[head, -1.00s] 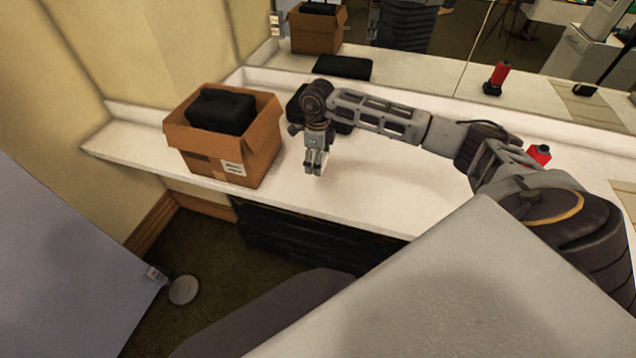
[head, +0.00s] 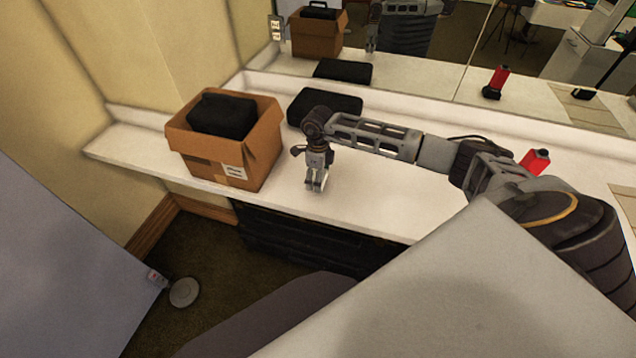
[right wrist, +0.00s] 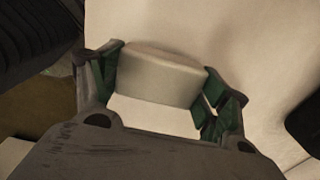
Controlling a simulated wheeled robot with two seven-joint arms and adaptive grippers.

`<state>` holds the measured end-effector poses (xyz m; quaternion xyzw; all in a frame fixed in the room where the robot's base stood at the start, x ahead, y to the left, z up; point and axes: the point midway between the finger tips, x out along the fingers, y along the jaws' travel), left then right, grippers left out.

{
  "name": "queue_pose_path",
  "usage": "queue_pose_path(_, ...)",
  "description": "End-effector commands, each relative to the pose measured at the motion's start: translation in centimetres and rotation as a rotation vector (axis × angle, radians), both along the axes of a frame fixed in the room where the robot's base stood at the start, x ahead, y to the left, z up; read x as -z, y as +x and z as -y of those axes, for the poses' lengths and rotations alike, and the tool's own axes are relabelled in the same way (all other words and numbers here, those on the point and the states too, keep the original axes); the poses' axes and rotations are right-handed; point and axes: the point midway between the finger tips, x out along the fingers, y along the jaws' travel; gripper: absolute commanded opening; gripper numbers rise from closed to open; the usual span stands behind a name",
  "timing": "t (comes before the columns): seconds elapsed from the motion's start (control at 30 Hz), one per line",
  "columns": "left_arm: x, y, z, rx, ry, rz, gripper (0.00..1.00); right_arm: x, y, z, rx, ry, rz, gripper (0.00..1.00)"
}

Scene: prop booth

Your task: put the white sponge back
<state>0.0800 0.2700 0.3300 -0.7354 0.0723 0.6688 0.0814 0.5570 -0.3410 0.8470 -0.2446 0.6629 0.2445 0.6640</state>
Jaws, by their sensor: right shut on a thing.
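The white sponge (right wrist: 158,78) shows in the right wrist view as a pale block between the two green-padded fingers. My right gripper (right wrist: 160,92) is shut on it. In the head view my right gripper (head: 316,184) points down over the white counter (head: 385,195), near its front edge and to the right of the cardboard box. The sponge is too small to make out clearly there. Whether it touches the counter I cannot tell. My left gripper is not in view.
An open cardboard box (head: 258,150) with a black case (head: 222,116) in it stands left of the gripper. A flat black case (head: 325,105) lies behind. A red-and-black object (head: 535,161) stands at right. A mirror backs the counter; its middle is clear.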

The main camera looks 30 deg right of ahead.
Motion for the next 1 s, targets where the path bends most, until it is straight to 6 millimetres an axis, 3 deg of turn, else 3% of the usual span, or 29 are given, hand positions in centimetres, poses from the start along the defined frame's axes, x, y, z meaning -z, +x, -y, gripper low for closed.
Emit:
queue_pose_path(0.3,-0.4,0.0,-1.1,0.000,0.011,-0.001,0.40,3.0,-0.1,0.0,0.000,0.000,-0.001,0.56)
queue_pose_path(0.8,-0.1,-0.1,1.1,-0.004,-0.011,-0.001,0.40,3.6,0.0,0.0,0.000,0.000,0.000,0.56)
queue_pose_path(0.83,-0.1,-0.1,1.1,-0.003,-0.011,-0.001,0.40,3.6,0.0,0.0,0.000,-0.001,-0.001,0.77)
queue_pose_path(1.0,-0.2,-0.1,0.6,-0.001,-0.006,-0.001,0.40,3.5,0.0,0.0,0.000,-0.001,-0.001,0.97)
